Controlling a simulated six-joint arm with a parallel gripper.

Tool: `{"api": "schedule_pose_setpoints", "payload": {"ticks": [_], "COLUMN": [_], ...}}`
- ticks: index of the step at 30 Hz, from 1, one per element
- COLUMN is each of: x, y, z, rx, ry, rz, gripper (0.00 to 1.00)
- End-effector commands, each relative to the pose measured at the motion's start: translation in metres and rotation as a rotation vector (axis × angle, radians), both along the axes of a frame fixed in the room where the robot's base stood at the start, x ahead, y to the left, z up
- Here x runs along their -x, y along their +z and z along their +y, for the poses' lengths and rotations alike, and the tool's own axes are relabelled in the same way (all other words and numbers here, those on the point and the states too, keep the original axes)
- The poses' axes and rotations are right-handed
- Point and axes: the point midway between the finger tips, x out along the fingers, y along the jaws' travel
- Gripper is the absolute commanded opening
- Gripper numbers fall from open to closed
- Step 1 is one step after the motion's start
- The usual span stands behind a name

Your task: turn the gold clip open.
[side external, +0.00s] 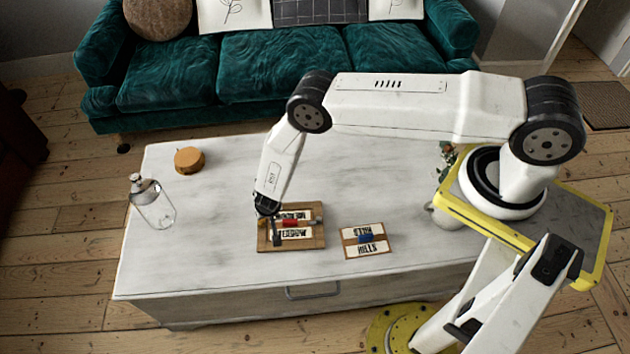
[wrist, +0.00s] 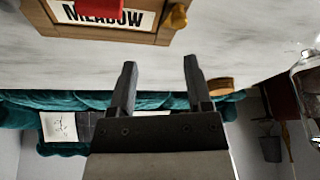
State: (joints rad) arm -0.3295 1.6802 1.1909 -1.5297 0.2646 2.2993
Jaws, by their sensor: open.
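In the wrist view, the gold clip (wrist: 178,17) sticks out from the right end of a wooden frame (wrist: 150,38). The frame has a white card marked MEADOW (wrist: 120,18) and a red part (wrist: 98,6) across it. In the side view, the wooden frame (side external: 318,241) lies on the table with the red part (side external: 291,223) at its middle; I cannot make out the clip there. My gripper (side external: 268,212) is over the frame's left end in that view. In the wrist view, its fingers (wrist: 160,64) are apart with nothing between them, short of the clip.
A second wooden frame (side external: 384,253) with a blue part (side external: 366,238) lies to the right on the white table (side external: 225,180). A round wooden box (side external: 189,161) and a glass jar (side external: 153,206) stand at the left. The table behind the frames is clear. A green sofa (side external: 285,65) stands beyond.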

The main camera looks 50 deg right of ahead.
Motion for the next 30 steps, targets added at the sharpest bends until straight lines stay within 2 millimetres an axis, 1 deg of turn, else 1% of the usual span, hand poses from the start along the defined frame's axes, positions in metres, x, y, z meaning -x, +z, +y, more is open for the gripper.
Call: {"api": "schedule_pose_setpoints", "payload": {"ticks": [6, 10, 22, 30], "x": [0.000, 0.000, -0.001, -0.005], "y": [0.001, 0.002, 0.000, -0.012], "z": [0.016, 0.020, 0.020, 0.018], "rx": [0.005, 0.007, 0.007, 0.008], "ry": [0.130, 0.167, 0.176, 0.175], "rz": [-0.018, -0.022, -0.024, -0.023], "gripper": [0.64, 0.64, 0.64, 0.64]}}
